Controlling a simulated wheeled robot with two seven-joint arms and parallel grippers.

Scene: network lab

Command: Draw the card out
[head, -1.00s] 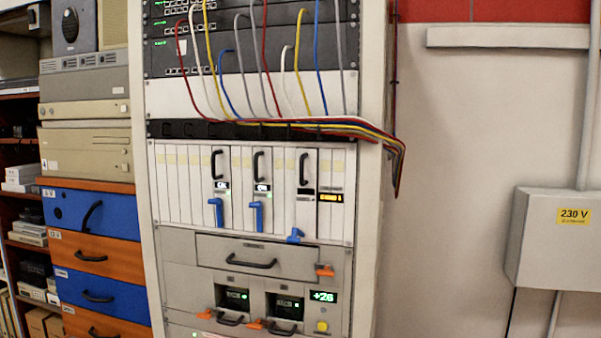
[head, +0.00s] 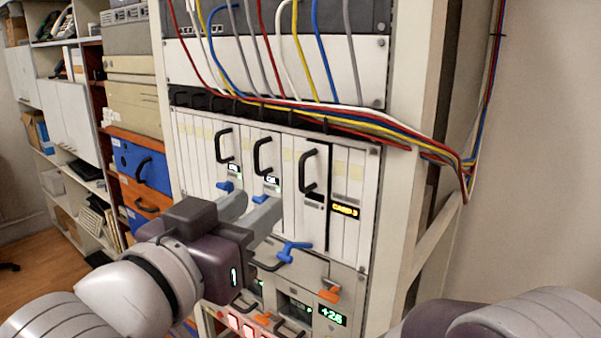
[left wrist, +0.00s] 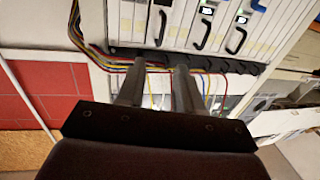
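In the head view, several white upright cards stand in the rack, three of them with black handles. The right handled card (head: 311,219) has a dark display; its blue lever (head: 293,252) sticks out low, below the card. A yellow-lit "CARD 3" label (head: 345,209) is right of it. My left gripper (head: 259,204) is open and empty in front of the cards, its fingers apart. In the left wrist view, the rack looks upside down; the gripper fingers (left wrist: 159,66) point toward the card handle (left wrist: 160,27), apart from it. My right gripper is not in view; part of my right arm shows.
A bundle of coloured cables (head: 390,134) runs above the cards and hangs off the rack's right side. Below is a unit with orange levers (head: 330,292). Shelves and boxes with blue fronts (head: 143,166) stand left. A bare wall is right.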

